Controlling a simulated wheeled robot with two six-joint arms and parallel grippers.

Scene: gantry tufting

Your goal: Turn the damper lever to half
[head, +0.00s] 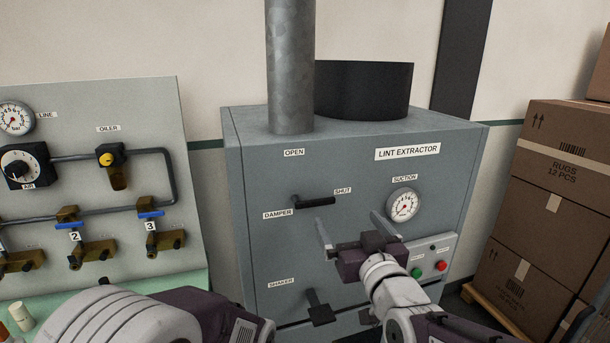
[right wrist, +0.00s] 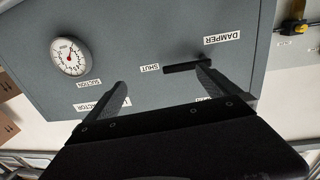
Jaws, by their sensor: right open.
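The damper lever (head: 316,203) is a black bar on the front of the grey lint extractor (head: 255,240). It lies nearly level, its free end toward the SHUT label (head: 343,191); the OPEN label (head: 293,152) is above. My right gripper (head: 350,220) is open and empty, just below and right of the lever in the head view. In the right wrist view, which is upside down, the lever (right wrist: 181,68) lies beyond the fingers, and one fingertip overlaps its pivot end. I cannot tell whether they touch. My left gripper is out of view; only part of its arm shows.
A shaker handle (head: 319,308) sticks out below. A valve panel (head: 110,190) stands left, stacked boxes (head: 545,190) right. The panel around the lever is clear.

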